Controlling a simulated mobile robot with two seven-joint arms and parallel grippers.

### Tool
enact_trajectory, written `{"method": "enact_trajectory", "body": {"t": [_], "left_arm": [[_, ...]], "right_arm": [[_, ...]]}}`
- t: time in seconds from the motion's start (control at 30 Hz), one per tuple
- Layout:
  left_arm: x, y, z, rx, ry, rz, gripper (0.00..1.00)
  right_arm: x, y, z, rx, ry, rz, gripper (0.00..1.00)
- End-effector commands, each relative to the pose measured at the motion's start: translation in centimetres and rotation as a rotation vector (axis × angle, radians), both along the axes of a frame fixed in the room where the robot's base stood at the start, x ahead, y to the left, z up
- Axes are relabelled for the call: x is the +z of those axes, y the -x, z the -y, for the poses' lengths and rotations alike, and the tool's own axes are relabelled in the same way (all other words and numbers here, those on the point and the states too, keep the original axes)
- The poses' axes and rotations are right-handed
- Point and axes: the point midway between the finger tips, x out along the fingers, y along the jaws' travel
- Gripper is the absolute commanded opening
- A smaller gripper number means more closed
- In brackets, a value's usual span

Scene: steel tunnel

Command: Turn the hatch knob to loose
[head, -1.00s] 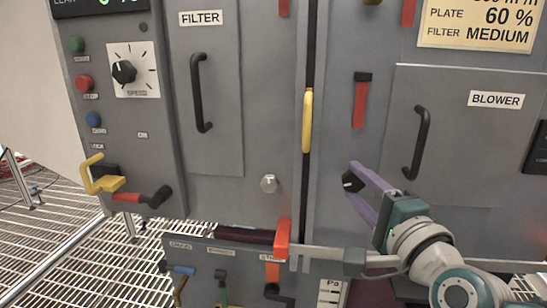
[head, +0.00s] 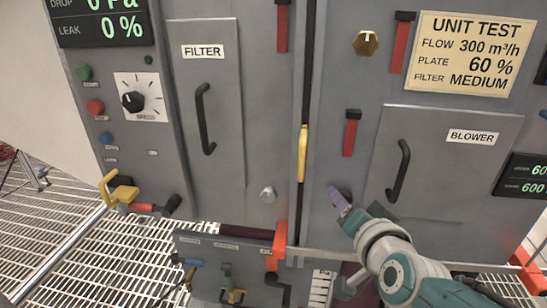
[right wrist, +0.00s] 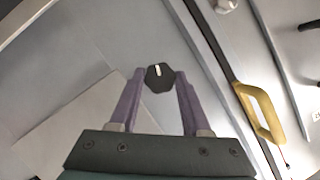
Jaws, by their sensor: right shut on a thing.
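A dark, many-sided knob with a white mark (right wrist: 159,78) sits on the grey cabinet front. I take it for the hatch knob. In the right wrist view the two purple fingers of my right gripper (right wrist: 159,87) are on either side of it, shut on it. The white mark points roughly up in that view. In the head view my right gripper (head: 341,200) reaches the panel left of the blower handle, and its fingers mostly hide the knob. My left gripper is not in view.
A yellow handle (head: 303,153) stands left of my right gripper, with the black blower handle (head: 399,171) to its right. A red-tabbed latch (head: 351,133), a brass knob (head: 367,42) and a silver hex knob (head: 268,195) are nearby. A tool rack (head: 240,264) is below.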

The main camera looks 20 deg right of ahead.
Motion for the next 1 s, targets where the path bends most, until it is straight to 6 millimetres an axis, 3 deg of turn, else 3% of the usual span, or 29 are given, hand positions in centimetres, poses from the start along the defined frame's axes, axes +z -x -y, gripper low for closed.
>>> {"method": "enact_trajectory", "body": {"t": [0.1, 0.5, 1.0], "left_arm": [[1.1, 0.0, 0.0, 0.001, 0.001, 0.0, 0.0], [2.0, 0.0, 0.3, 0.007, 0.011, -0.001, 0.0], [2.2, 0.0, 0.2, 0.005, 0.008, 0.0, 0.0]], "right_arm": [[0.4, -0.1, -0.1, -0.003, 0.077, -0.046, 0.0], [0.3, -0.2, -0.2, -0.001, 0.267, -0.161, 0.0], [0.2, -0.2, -0.1, 0.0, 0.314, -0.186, 0.0]]}}
